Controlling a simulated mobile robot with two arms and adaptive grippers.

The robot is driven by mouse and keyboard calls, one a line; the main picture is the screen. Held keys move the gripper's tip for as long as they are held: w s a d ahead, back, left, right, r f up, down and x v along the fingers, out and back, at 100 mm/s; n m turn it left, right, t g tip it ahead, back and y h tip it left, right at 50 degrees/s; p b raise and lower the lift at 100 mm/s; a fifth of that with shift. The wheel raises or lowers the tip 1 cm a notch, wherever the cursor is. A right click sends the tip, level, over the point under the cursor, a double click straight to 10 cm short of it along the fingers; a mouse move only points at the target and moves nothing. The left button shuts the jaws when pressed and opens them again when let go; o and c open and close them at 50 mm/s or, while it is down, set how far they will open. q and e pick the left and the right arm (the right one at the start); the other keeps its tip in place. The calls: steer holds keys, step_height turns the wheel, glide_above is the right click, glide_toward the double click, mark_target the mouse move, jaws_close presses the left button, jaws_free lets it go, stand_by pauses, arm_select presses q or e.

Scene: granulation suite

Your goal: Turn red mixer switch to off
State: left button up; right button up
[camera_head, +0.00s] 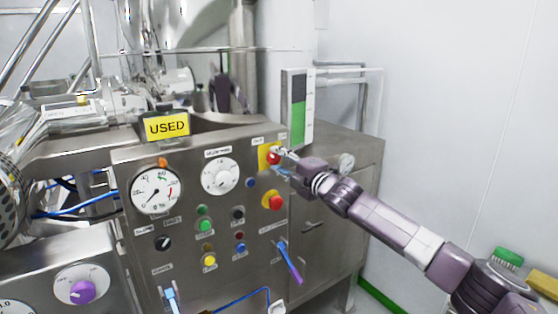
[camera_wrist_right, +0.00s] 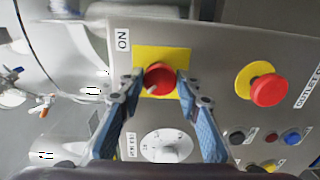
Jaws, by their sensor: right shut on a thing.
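The red mixer switch (camera_head: 273,157) sits on a yellow plate at the upper right of the steel control panel. In the right wrist view the red switch (camera_wrist_right: 158,77) is a round knob with a pale mark towards its lower left. An "ON" label (camera_wrist_right: 123,40) stands beside the yellow plate. My right gripper (camera_head: 284,159) reaches the switch from the right. In the right wrist view its blue-grey fingers (camera_wrist_right: 160,82) are on both sides of the knob, closed on it. My left gripper is not in view.
A red emergency button (camera_head: 275,201) on yellow sits below the switch; it also shows in the right wrist view (camera_wrist_right: 269,90). A white dial (camera_head: 221,176) and a gauge (camera_head: 154,191) are to the left. A purple-blue handle (camera_head: 290,262) sticks out below.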

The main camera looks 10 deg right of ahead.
steer(key=shift+f, duration=0.1)
steer(key=o, duration=1.2)
steer(key=shift+c, duration=0.2)
steer(key=v, duration=1.2)
